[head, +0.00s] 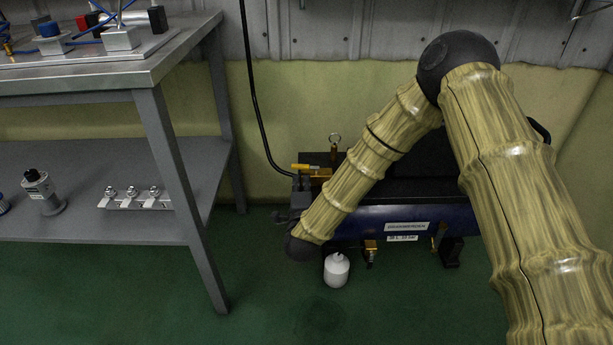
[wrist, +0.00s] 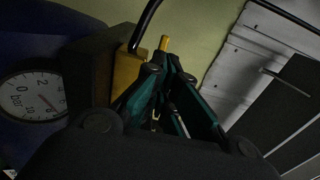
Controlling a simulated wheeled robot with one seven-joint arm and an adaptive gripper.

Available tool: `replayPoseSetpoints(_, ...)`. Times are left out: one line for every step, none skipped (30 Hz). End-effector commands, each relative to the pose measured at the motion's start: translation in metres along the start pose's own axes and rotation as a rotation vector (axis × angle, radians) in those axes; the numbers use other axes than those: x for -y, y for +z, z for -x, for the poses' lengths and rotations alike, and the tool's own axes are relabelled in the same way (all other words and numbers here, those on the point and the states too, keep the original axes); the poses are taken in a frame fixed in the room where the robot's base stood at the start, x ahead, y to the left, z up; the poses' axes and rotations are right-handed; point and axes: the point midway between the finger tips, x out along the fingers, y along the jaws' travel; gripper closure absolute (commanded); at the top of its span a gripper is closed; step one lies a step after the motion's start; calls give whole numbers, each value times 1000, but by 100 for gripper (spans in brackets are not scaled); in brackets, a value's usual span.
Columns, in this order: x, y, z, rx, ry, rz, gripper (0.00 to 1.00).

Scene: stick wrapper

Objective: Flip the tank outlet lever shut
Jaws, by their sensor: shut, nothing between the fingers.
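The blue tank (head: 362,228) stands on the floor against the wall, partly hidden behind my arm. A yellow lever (head: 301,167) sits on a brass valve (head: 321,174) at the tank's upper left, lying roughly level in the head view. In the wrist view, a yellow tip (wrist: 164,42), likely the lever's, shows just beyond my fingers, beside a yellow-brown block (wrist: 128,72). My gripper (wrist: 167,65) is shut and empty, its green fingers close to that tip; contact cannot be told. In the head view my gripper (head: 287,216) is a dark shape left of the tank, below the lever.
A black hose (head: 250,95) runs down the wall to the valve area. A pressure gauge (wrist: 33,96) is left of my fingers. A white bottle (head: 337,270) stands before the tank, near a small brass fitting (head: 370,250). A grey bench (head: 170,160) stands at left.

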Motion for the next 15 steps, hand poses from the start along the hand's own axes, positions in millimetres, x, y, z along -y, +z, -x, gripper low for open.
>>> replayPoseSetpoints(3,2,11,2,4,0,100)
replayPoseSetpoints(3,2,16,2,4,0,100)
replayPoseSetpoints(3,2,24,0,4,0,100)
replayPoseSetpoints(3,1,30,-1,5,0,100)
replayPoseSetpoints(3,0,35,-3,3,1,100)
replayPoseSetpoints(3,0,43,-4,4,1,100)
replayPoseSetpoints(3,-1,48,-5,3,1,100)
replayPoseSetpoints(3,-1,54,-6,4,1,100)
replayPoseSetpoints(2,-1,60,-7,3,1,100)
replayPoseSetpoints(2,0,65,-6,4,1,100)
replayPoseSetpoints(2,0,70,-6,3,1,100)
replayPoseSetpoints(2,1,75,-6,2,1,100)
replayPoseSetpoints(2,1,79,-6,2,1,100)
replayPoseSetpoints(1,2,83,-7,2,1,100)
replayPoseSetpoints(1,2,87,-6,2,1,100)
